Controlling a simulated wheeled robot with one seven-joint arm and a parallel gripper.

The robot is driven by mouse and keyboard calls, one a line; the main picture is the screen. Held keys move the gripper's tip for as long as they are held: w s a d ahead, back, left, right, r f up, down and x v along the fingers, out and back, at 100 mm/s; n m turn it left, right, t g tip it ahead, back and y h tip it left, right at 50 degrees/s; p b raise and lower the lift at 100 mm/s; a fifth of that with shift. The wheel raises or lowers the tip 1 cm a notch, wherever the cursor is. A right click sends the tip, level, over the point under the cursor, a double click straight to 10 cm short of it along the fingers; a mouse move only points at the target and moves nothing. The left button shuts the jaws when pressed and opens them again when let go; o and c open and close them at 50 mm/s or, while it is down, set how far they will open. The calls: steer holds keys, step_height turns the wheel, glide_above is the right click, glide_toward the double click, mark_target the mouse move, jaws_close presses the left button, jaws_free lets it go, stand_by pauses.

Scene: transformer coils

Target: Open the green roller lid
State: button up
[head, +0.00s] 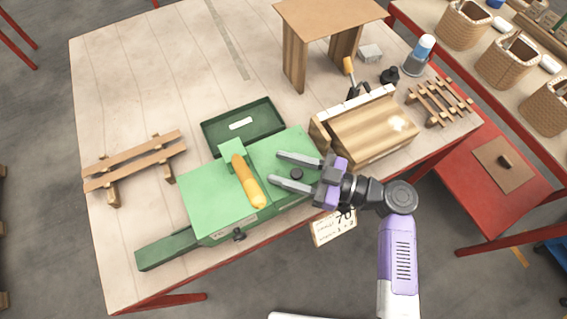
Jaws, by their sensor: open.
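The green roller lid (215,199) lies as a flat light-green plate on top of a darker green machine (168,250) at the table's front. A small dark knob (296,174) shows near the fingers.
A dark green tray (242,128) sits behind the lid. A wooden box-like block (374,132) stands close to the right of my gripper, with a wooden stand (295,62) behind it. Slatted wooden racks stand at the left (135,160) and far right (440,101). The back left tabletop is clear.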

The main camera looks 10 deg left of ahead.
steer(key=shift+a, duration=0.15)
jaws_close()
stand_by(1.4)
